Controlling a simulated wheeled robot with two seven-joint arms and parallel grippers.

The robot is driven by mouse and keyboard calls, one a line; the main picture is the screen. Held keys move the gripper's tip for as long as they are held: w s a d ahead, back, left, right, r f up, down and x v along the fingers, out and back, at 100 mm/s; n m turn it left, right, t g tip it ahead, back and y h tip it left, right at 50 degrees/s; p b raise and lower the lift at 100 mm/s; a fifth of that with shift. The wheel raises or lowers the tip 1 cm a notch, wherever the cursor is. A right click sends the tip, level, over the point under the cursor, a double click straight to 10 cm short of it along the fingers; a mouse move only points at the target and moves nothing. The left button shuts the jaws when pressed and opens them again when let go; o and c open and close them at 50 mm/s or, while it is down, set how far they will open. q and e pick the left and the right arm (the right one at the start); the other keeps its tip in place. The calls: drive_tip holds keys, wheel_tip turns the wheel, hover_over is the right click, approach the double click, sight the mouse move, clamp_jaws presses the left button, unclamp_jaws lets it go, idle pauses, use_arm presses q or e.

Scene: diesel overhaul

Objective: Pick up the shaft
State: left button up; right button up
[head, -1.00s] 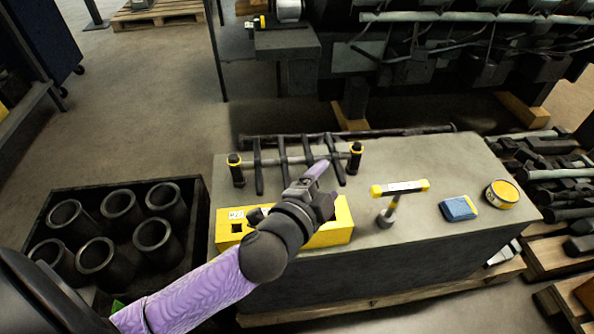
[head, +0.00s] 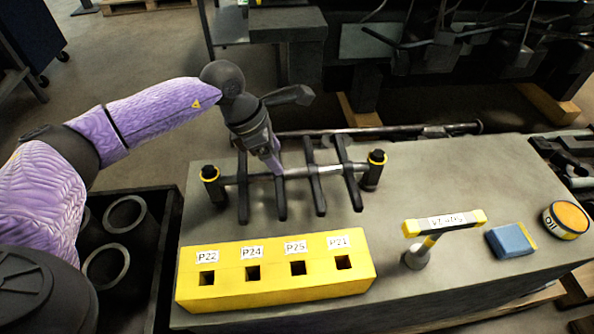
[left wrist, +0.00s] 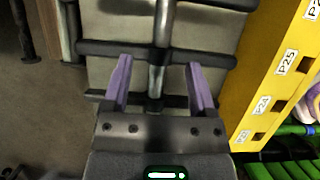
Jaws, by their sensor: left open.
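The shaft (head: 298,172) is a grey rod lying left to right, with several dark rocker arms across it and a black, yellow-ringed post at each end. My left gripper (head: 273,164) is over its left half, pointing down, with purple fingers. In the left wrist view the shaft (left wrist: 161,68) runs lengthwise between the open fingers of the gripper (left wrist: 160,88), one finger on each side. I cannot tell whether the fingers touch it. My right gripper is out of view.
In front of the shaft stands a yellow block (head: 275,282) with labelled square holes. To the right are a yellow-topped T-handled tool (head: 444,222), a blue block (head: 511,241) and an oil tin (head: 566,220). A long rod (head: 400,130) lies behind. A bin of cylinders (head: 165,250) is at left.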

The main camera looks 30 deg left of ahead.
sight(293, 170)
use_arm(q)
drive_tip(key=b+x, duration=0.1)
drive_tip(key=x, duration=0.1)
drive_tip(key=b+x, duration=0.2)
drive_tip(key=x, duration=0.1)
drive_tip(key=b+x, duration=0.1)
drive_tip(key=x, duration=0.2)
drive_tip(key=shift+w+d+b, duration=0.2)
drive_tip(key=shift+d+b, duration=0.1)
drive_tip(key=shift+d, duration=0.1)
drive_tip(key=shift+r, duration=0.3)
clamp_jaws()
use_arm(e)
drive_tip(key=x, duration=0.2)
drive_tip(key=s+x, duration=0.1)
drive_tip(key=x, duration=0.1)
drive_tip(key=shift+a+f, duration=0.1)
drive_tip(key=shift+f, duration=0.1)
